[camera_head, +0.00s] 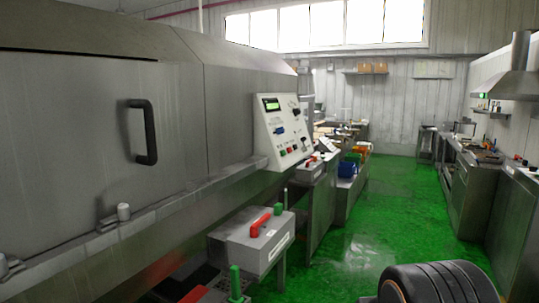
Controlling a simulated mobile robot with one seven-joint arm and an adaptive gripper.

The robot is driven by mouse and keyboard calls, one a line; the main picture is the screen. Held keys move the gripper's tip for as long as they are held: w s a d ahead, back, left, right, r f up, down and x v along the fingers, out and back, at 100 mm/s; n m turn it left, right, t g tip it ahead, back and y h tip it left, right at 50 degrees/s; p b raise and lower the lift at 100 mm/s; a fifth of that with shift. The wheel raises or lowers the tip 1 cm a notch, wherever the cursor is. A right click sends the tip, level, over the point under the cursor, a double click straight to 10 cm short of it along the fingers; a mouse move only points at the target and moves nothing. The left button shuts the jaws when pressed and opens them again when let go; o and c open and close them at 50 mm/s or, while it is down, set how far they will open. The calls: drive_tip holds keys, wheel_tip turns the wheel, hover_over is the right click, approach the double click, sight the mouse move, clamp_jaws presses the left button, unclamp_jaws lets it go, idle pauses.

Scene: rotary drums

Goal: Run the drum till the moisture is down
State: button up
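A large grey metal housing (80,130), which looks like the drum machine, fills the left side; the drum inside is hidden. A shut panel on its front has a black upright handle (147,132). A slanted white control panel (270,140) at its right end carries a lit green display (271,104), a blue part (279,130), a dark knob and small red and green buttons. The display is too small to read. My gripper is not in view.
A dark ribbed rounded form (436,285) is at the bottom right.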

clamp_jaws()
idle(1.4)
